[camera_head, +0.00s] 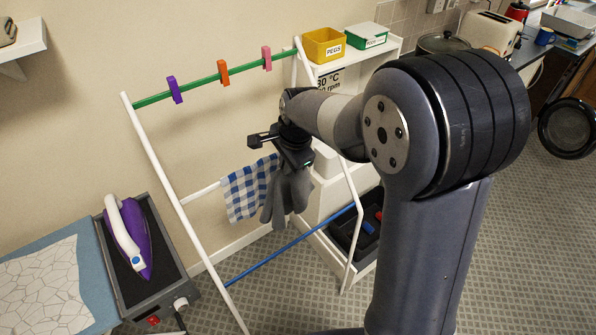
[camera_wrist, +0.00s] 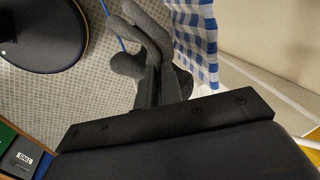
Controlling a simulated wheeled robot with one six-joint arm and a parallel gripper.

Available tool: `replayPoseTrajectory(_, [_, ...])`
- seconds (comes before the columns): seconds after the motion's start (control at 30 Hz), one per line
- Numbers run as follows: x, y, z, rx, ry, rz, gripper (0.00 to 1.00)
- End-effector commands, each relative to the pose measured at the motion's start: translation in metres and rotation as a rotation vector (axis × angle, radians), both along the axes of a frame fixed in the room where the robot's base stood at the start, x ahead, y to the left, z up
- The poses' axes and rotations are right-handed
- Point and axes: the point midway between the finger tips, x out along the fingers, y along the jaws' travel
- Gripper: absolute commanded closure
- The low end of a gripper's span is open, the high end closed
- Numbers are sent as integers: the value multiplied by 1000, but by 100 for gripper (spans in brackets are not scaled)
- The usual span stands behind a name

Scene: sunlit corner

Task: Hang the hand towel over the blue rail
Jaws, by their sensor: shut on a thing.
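My gripper (camera_head: 297,160) is shut on a dark grey cloth, the hand towel (camera_head: 286,195), which hangs down in folds below it. A short piece of the blue rail (camera_wrist: 105,10) shows in the wrist view beside the towel.
A blue-and-white checked cloth (camera_head: 246,190) hangs on the white middle rail (camera_head: 201,194), close beside the grey towel. The green top rail (camera_head: 200,83) carries several pegs. A white shelf unit (camera_head: 325,215) stands right of the rack; an iron (camera_head: 132,240) stands left.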

Motion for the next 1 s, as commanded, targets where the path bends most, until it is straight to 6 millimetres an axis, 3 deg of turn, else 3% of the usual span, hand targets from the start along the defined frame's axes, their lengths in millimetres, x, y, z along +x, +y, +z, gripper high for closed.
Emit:
replayPoseTrajectory(0.13, [21,15,2,0,1,1,100])
replayPoseTrajectory(0.4, [19,13,-51,0,0,0,100])
replayPoseTrajectory(1.0, [19,13,-147,0,0,0,100])
